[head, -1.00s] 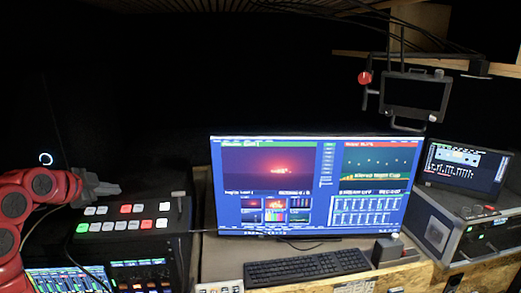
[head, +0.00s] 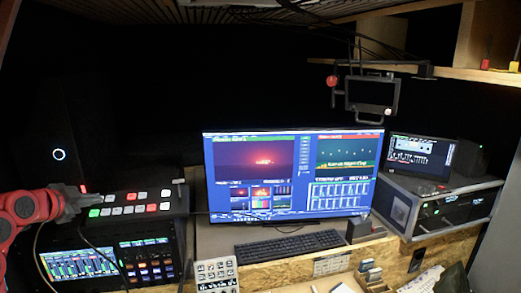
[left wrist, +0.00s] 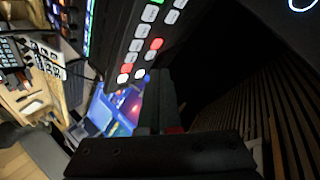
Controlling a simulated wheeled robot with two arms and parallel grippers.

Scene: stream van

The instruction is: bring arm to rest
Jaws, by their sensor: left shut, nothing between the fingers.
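My left gripper (head: 90,197) comes in from the left on a red arm in the head view. Its grey fingers are shut and empty. It sits at the left end of the switcher panel (head: 160,204), which has white, red and green lit buttons; I cannot tell if they touch. In the left wrist view the dark fingers (left wrist: 158,100) lie together, with the panel's lit buttons (left wrist: 140,45) beyond them. My right gripper does not show in either view.
A large monitor (head: 290,172) stands on the desk with a keyboard (head: 288,243) in front. Lit touch screens (head: 80,264) lie below the switcher. A small keypad (head: 216,272) is at the front. A rack case (head: 440,207) stands at the right. A small screen (head: 372,95) hangs above.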

